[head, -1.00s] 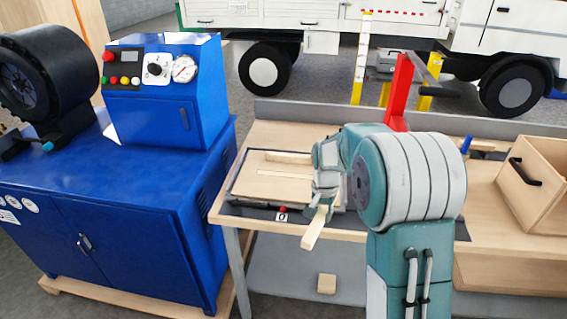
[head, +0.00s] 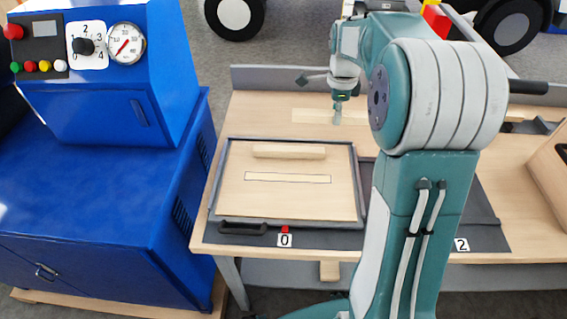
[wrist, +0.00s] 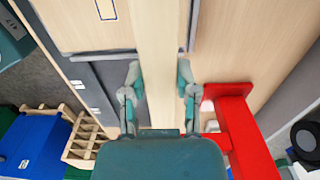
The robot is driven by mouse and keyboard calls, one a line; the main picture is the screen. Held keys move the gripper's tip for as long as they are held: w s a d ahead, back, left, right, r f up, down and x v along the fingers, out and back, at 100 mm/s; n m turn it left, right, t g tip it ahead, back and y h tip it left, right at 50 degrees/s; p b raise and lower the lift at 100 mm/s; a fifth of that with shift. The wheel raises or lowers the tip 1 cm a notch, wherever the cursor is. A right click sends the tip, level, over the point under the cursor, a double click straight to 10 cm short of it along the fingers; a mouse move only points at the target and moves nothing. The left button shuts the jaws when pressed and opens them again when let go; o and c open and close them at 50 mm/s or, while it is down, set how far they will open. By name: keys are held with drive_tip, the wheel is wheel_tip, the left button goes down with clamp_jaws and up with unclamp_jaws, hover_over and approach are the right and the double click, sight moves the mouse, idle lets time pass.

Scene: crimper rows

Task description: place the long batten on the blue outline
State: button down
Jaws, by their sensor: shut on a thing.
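The long batten, a pale wooden strip, lies crosswise under my gripper (head: 338,112) in the head view, its light side (head: 308,115) over the back of the bench. In the wrist view my gripper (wrist: 159,85) is shut on the batten (wrist: 159,45), which runs up between the fingers. The thin dark-blue outline (head: 287,178) is on the pale board in a dark-rimmed tray (head: 213,190), left of and nearer than the gripper. Its end shows in the wrist view (wrist: 106,10). A shorter wooden batten (head: 288,151) lies on the board behind the outline.
A blue machine (head: 100,110) stands left of the bench (head: 255,110). A red post (wrist: 235,125) stands close right of the fingers in the wrist view. A wooden box (head: 550,165) is at the right. The bench behind the tray is clear.

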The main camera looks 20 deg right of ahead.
approach(289, 177)
drive_tip(key=w+d+r, duration=0.1)
drive_tip(key=d, duration=0.3)
drive_tip(key=a+f, duration=0.3)
drive_tip(key=shift+s+f, duration=0.35)
drive_tip(key=shift+f, duration=0.05)
drive_tip(key=shift+s+a+f, duration=0.15)
drive_tip(key=shift+a+f, duration=0.2)
drive_tip(key=shift+f, duration=0.2)
drive_tip(key=shift+a+f, duration=0.2)
drive_tip(key=shift+f, duration=1.55)
drive_tip(key=shift+f, duration=0.1)
drive_tip(key=shift+c, duration=1.9)
unclamp_jaws()
